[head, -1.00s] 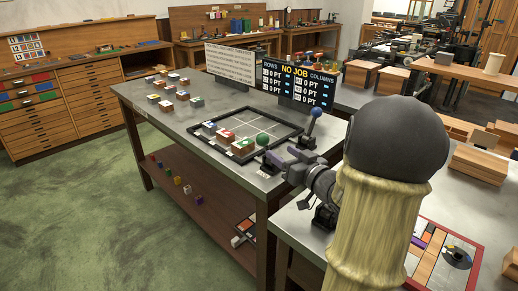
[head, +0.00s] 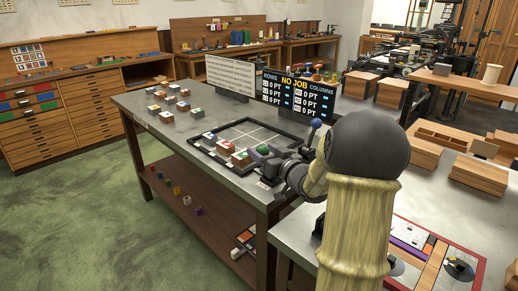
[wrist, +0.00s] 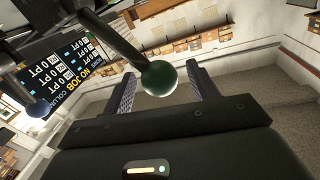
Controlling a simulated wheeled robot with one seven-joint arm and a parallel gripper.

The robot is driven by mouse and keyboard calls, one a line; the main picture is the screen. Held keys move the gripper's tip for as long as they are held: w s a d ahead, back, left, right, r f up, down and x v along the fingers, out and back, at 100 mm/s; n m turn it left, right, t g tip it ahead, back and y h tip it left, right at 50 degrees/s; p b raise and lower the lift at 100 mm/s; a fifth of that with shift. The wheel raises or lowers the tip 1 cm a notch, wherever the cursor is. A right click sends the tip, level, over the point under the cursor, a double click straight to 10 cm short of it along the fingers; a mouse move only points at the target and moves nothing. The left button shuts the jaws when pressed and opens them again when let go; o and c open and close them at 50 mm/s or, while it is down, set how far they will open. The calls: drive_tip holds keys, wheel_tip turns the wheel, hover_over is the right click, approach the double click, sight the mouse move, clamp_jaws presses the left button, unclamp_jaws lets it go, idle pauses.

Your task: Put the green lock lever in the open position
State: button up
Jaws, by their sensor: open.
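The green lock lever shows as a green ball knob (head: 264,150) at the front right corner of the black frame on the table. In the wrist view, the green knob (wrist: 158,78) sits on a dark slanted rod. My gripper (wrist: 161,70) is open, with one finger on each side of the knob and gaps showing between. In the head view, my gripper (head: 259,155) is at the knob and partly hides the lever's lower part. The lever's base is not clearly visible.
A blue-knobbed lever (head: 316,122) stands just right of the frame; its knob also shows in the wrist view (wrist: 38,108). Blocks (head: 240,159) lie along the black frame's (head: 222,131) front edge. A "NO JOB" board (head: 296,91) stands behind. The frame's middle is clear.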

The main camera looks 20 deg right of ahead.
drive_tip(key=w, duration=0.2)
drive_tip(key=shift+w+a, duration=0.2)
drive_tip(key=shift+w, duration=0.15)
clamp_jaws()
